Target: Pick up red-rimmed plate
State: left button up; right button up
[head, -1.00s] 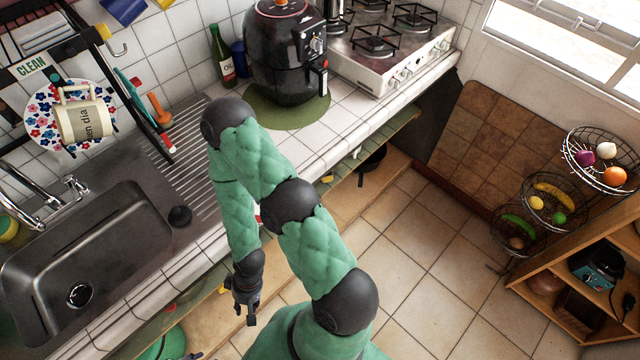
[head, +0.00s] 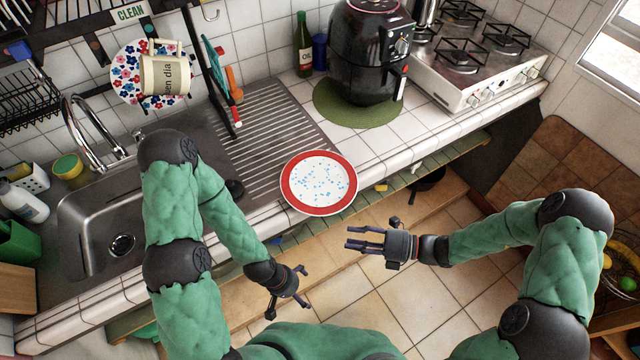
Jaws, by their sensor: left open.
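The red-rimmed plate (head: 348,204), white with small blue specks inside a broad red rim, lies face up at the counter's front edge. It is beside the ridged drainboard. My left gripper (head: 290,294) is below and in front of the plate, apart from it, with its fingers spread and empty. My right gripper (head: 367,234) is right of and below the plate, its fingers pointing left with a gap between them. It holds nothing and appears clear of the plate. The whole plate is in view.
The sink (head: 80,238) is left of the drainboard (head: 262,142). A black air fryer (head: 362,62) stands on a green mat (head: 335,113) behind the plate, with the stove (head: 452,82) to its right. A mug (head: 160,76) and a flowered plate (head: 122,72) are on the rack.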

aim_at(326, 208)
jog(key=w+d+r+m+t+y, duration=0.2)
jog(key=w+r+m+t, duration=0.1)
jog(key=w+r+m, duration=0.1)
jog(key=shift+f+b+x, duration=0.15)
jog(key=shift+b+x, duration=0.3)
jog(key=shift+x, duration=1.35)
jog(key=shift+f+b+x, duration=0.2)
jog(key=shift+b+x, duration=0.3)
jog(key=shift+x, duration=1.3)
jog(key=shift+f+b+x, duration=0.15)
jog(key=shift+b+x, duration=0.3)
jog(key=shift+x, duration=1.35)
jog(key=shift+s+a, duration=0.1)
jog(key=shift+s, duration=0.05)
jog(key=shift+r, duration=0.1)
grip_shut()
